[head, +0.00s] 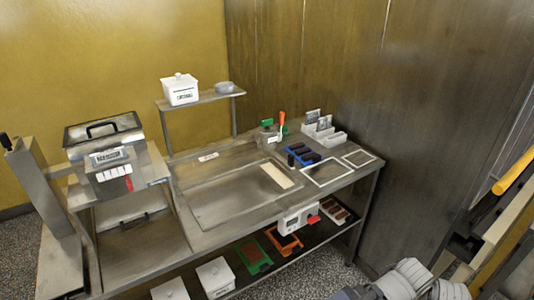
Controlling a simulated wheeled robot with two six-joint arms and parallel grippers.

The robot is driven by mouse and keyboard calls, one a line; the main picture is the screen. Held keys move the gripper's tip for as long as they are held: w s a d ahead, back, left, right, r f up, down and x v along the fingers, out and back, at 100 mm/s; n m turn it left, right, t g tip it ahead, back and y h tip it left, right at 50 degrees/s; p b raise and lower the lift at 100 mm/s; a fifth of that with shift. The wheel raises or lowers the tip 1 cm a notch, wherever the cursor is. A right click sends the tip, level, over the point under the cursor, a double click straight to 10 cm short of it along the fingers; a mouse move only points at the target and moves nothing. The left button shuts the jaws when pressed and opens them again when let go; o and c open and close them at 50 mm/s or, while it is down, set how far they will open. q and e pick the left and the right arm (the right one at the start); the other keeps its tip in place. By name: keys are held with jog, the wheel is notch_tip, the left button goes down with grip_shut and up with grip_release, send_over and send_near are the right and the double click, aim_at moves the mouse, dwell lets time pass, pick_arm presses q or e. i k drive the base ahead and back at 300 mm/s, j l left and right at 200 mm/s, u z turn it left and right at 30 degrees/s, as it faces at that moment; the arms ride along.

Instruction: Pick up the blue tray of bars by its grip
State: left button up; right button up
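Neither of my grippers is in view. Grey rounded parts, which look like my own arm links, show at the bottom right edge, well apart from the tray.
White-framed rectangles (327,172) lie right of the tray, and a white rack (323,132) stands behind it. A green item and an orange-handled tool stand to its left. Coloured trays (254,256) sit on the lower shelf.

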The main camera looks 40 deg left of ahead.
aim_at(305, 151)
jog(key=u, duration=1.15)
jog(key=i+j+z, duration=0.1)
jog(key=i+z, duration=0.15)
jog(key=i, duration=0.25)
jog(key=i+j+z, duration=0.15)
jog(key=i+z, duration=0.15)
jog(key=i, duration=0.2)
